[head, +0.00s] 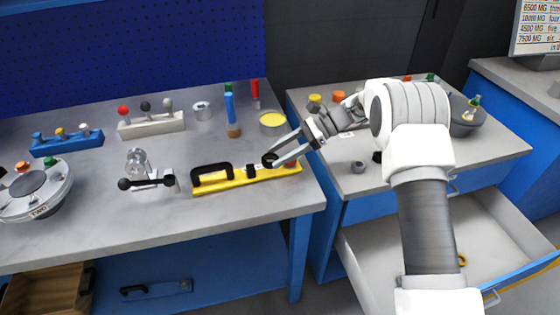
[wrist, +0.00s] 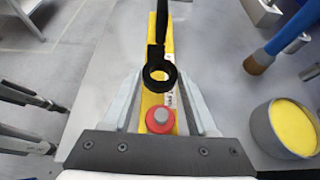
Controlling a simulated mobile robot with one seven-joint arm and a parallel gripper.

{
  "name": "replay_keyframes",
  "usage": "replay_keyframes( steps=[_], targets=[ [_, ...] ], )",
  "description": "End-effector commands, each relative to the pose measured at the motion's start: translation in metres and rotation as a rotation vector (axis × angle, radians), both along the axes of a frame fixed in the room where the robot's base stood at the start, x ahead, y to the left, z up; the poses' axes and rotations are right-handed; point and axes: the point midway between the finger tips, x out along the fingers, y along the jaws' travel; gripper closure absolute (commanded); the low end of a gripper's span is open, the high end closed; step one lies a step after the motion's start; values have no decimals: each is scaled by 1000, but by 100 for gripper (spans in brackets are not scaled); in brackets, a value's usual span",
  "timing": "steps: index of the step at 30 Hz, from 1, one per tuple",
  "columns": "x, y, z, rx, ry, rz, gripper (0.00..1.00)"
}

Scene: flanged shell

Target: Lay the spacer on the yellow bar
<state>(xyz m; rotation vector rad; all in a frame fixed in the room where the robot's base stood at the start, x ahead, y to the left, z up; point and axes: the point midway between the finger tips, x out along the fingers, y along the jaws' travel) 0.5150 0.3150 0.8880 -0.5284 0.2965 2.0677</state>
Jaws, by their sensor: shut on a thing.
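The yellow bar (head: 232,183) lies on the grey workbench. It has a black handle (head: 212,170) near its left end and a small black block (head: 250,171) near its middle. My gripper (head: 272,162) is over the right part of the bar. Its fingers are closed on a black ring, which I take for the spacer (wrist: 148,78). The ring's hole shows yellow below it. I cannot tell whether the ring touches the bar. A red round piece with a grey top (wrist: 160,119) shows between the fingers, nearer my wrist, over the bar's yellow.
A grey can with yellow inside (head: 272,122) and a blue-handled brush (head: 231,115) stand behind the bar. An open drawer (head: 400,235) is below the right bench. Clear bench lies in front of the bar.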

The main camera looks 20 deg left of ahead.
Motion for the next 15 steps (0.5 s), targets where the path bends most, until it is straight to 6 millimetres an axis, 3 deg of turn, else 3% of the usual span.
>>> replay_keyframes(
  steps=[4,11,12,15],
  targets=[
    [0,1,-24,1,1,0,100],
    [0,0,-25,2,-1,0,100],
    [0,0,-26,1,-1,0,34],
    [0,0,-26,1,-1,0,16]
  ],
)
